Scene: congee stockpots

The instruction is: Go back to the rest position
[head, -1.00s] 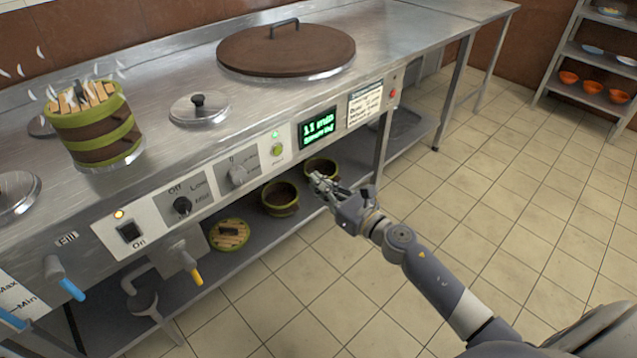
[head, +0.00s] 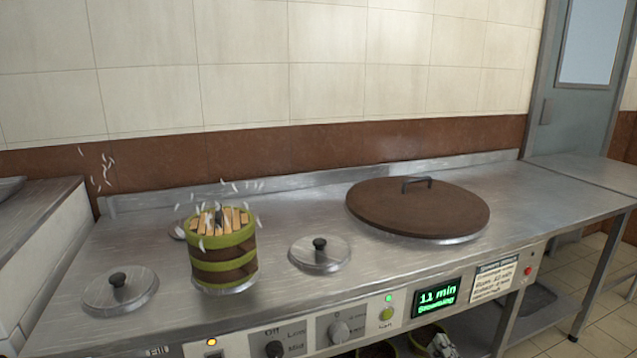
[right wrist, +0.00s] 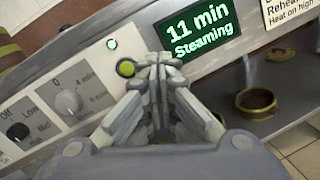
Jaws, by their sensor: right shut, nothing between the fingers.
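My right gripper (head: 440,346) shows only partly at the bottom edge of the head view, in front of the counter and below the lit display (head: 437,298). In the right wrist view its fingers (right wrist: 155,62) are closed together with nothing between them. There the fingertips appear beside the green button (right wrist: 126,68) and under the display (right wrist: 200,34), which reads "11 min Steaming". I cannot tell the exact gap to the panel from that view. My left gripper is in neither view.
On the metal counter are a green-banded wooden steamer (head: 222,252) with white wisps, small round lids (head: 320,252) and a large brown lid (head: 418,208). The front panel has knobs (head: 340,330). A low shelf below holds a pot (right wrist: 256,103). Floor (head: 590,335) shows at right.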

